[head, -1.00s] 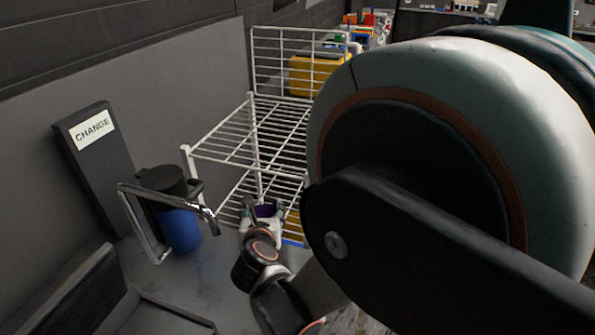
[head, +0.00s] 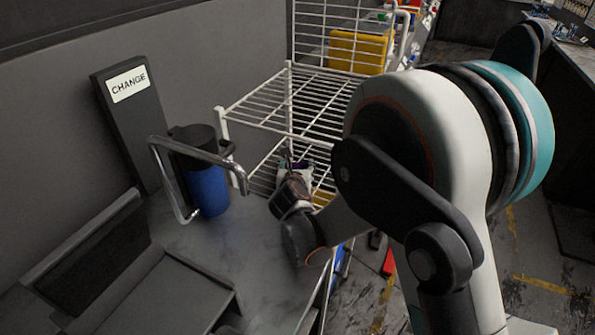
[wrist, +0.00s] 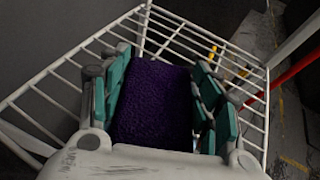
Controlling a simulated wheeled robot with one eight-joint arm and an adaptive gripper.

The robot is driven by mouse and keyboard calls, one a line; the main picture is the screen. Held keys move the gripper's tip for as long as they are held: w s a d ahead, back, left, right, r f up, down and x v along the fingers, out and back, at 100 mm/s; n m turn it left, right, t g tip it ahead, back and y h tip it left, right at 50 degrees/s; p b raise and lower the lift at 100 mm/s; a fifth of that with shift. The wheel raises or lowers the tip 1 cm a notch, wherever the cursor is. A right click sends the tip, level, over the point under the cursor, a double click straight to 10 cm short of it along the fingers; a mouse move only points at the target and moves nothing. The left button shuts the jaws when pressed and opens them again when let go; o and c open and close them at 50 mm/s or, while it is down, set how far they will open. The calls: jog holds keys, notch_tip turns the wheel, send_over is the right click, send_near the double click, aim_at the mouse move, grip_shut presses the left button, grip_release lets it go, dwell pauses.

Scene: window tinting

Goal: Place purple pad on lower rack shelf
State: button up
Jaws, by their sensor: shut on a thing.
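The purple pad (wrist: 153,105) is between the teal-padded fingers of my gripper (wrist: 165,98) in the wrist view. My gripper is shut on it. In the head view my gripper (head: 293,164) reaches in at the front of the white wire rack, below the level of the upper shelf (head: 285,108), close to the lower shelf (head: 262,178). The pad is almost wholly hidden there by my wrist. In the wrist view, shelf wires (wrist: 58,98) run around and beyond the pad. I cannot tell whether the pad touches the lower shelf.
A blue can with a black top (head: 207,190) and a bent metal bar (head: 198,152) stand on the grey counter (head: 180,245) left of the rack. A black "CHANGE" panel (head: 132,125) leans by the wall. A yellow box (head: 357,52) is behind the upper shelf.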

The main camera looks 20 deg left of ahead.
jog(key=shift+w+a+f+b, duration=0.15)
jog(key=shift+w+f+b, duration=0.1)
jog(key=shift+w+f, duration=0.25)
jog(key=shift+w+a+f+b, duration=0.15)
jog(key=shift+w+f+b, duration=0.05)
jog(key=shift+w+f, duration=0.25)
jog(key=o, duration=1.1)
jog(key=shift+f, duration=0.1)
jog(key=shift+s+r, duration=0.15)
jog(key=shift+r, duration=0.05)
jog(key=p+v, duration=0.3)
jog(key=v, duration=0.9)
jog(key=shift+p, duration=0.3)
